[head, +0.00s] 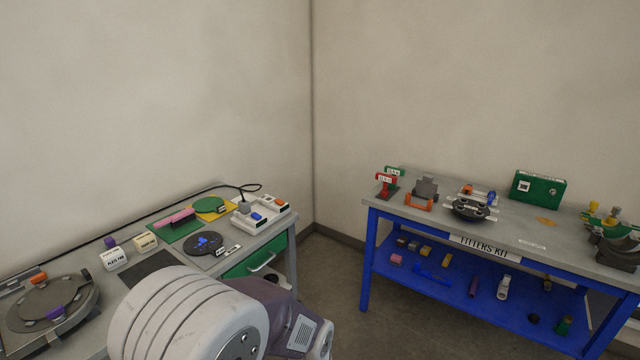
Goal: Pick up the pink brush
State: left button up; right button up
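A long pink item that looks like the pink brush (176,217) lies on a green mat (188,234) on the grey bench at left. Its bristles are too small to make out. A large pale, ribbed link of one of my arms fills the bottom of the head view, in front of this bench and well apart from the pink item. Neither of my grippers shows in this view.
The bench also holds a dark round plate (205,243), a white control box (262,212), labelled blocks (113,258) and a round machine (45,305). At right, a blue-framed table (470,240) carries tools and a green case (538,189). Open floor lies between.

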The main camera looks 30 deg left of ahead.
aim_at(180, 219)
jog(key=i+l+u, duration=0.15)
jog(key=i, duration=0.55)
jog(key=i+l+u, duration=0.1)
jog(key=i, duration=0.55)
jog(key=i+j+u, duration=0.15)
jog(key=u, duration=0.3)
jog(key=i+u, duration=0.35)
jog(key=u, duration=0.15)
jog(key=i+u, duration=0.3)
jog(key=u, duration=0.15)
jog(key=i+l+u, duration=0.1)
jog(key=i+u, duration=0.15)
jog(key=u, duration=0.25)
jog(key=i, duration=0.75)
